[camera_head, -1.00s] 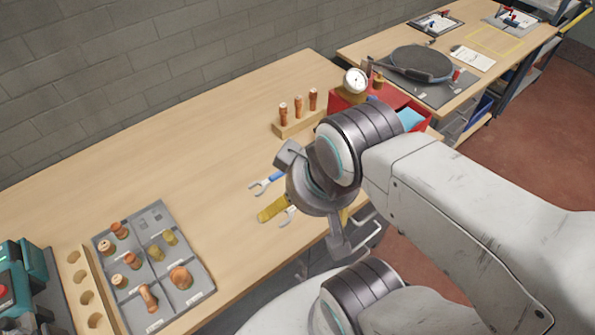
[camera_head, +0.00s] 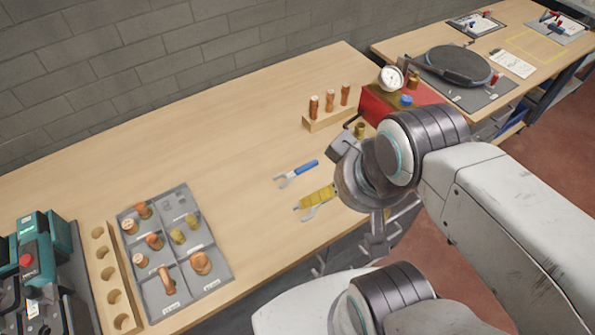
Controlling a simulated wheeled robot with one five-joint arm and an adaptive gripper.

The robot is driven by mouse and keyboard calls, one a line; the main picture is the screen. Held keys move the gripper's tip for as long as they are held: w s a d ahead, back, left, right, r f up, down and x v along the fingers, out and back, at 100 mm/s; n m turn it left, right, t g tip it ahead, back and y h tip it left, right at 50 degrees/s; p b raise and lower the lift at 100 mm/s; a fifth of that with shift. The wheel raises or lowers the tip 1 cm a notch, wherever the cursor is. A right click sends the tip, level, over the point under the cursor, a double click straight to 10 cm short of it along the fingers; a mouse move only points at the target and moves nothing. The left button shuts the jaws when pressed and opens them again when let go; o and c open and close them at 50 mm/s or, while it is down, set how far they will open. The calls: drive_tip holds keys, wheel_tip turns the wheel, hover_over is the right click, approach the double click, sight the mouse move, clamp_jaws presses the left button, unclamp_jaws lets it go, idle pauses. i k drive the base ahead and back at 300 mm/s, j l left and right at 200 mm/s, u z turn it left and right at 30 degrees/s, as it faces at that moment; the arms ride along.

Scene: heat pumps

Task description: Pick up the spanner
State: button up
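A blue-handled tool with a grey forked head, which looks like a spanner (camera_head: 297,173), lies flat on the wooden workbench (camera_head: 225,130), left of my gripper. Just below it lies a yellow tool (camera_head: 318,197). A silver forked end (camera_head: 309,213) shows beside the yellow tool; I cannot tell whether it is part of it or a separate spanner. My gripper (camera_head: 357,194) is over the bench's front edge, right of these tools, with its fingers spread wide apart. I see nothing held, and it is apart from the blue-handled tool. My gripper may hide the yellow tool's right end.
A wooden block with copper fittings (camera_head: 328,118) and a red box (camera_head: 380,104) with a gauge stand behind. A grey sorting tray (camera_head: 222,272), a holed wooden rack (camera_head: 118,298) and a teal machine (camera_head: 48,255) are at left. The bench middle is clear.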

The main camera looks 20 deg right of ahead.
sight(289, 176)
drive_tip(key=z, duration=0.8)
drive_tip(key=l+u, duration=0.1)
drive_tip(key=u, duration=0.4)
drive_tip(key=l+u, duration=0.1)
drive_tip(key=u, duration=0.45)
drive_tip(key=l+u, duration=0.15)
drive_tip(key=u, duration=0.35)
drive_tip(key=l+u, duration=0.1)
drive_tip(key=u, duration=0.45)
drive_tip(key=l+u, duration=0.1)
drive_tip(key=u, duration=0.9)
drive_tip(key=k+u, duration=0.15)
drive_tip(key=u, duration=0.9)
drive_tip(key=k+l, duration=0.05)
